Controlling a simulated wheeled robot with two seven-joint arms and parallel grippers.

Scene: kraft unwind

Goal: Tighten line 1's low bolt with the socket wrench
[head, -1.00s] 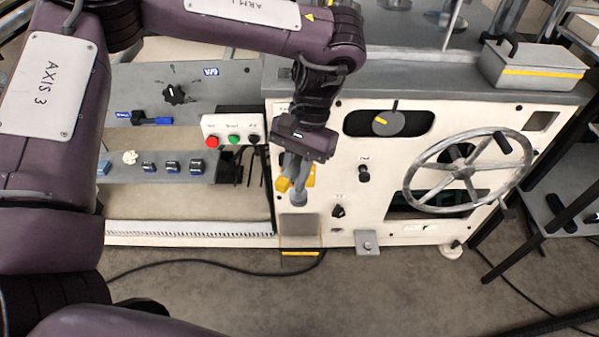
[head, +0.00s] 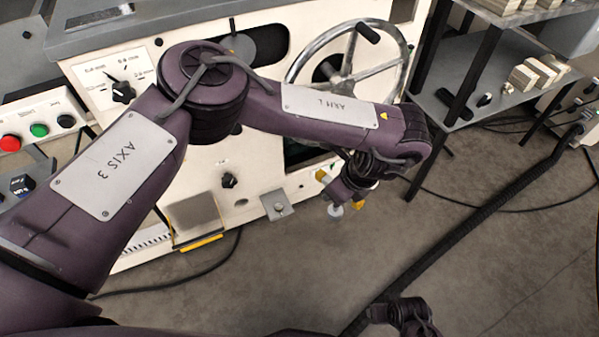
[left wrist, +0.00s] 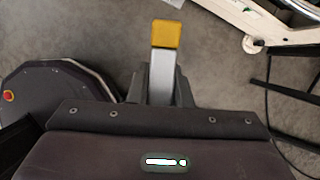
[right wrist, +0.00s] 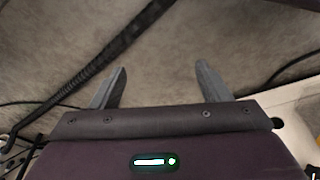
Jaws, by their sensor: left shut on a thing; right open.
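My left gripper (head: 345,192) is shut on the socket wrench (left wrist: 163,72), a grey bar with a yellow end. In the head view the wrench shows only in part beside the fingers, over the floor to the right of the machine's lower edge. A bolt (head: 279,207) sits on a small grey plate (head: 270,214) at the machine's foot, left of the left gripper and apart from the wrench. I cannot read a line label there. My right gripper (right wrist: 158,85) is open and empty above the floor.
The cream machine (head: 255,195) has a large handwheel (head: 350,65) and a grey, yellow-edged flap (head: 195,220). A black-legged shelf (head: 470,95) stands to the right.

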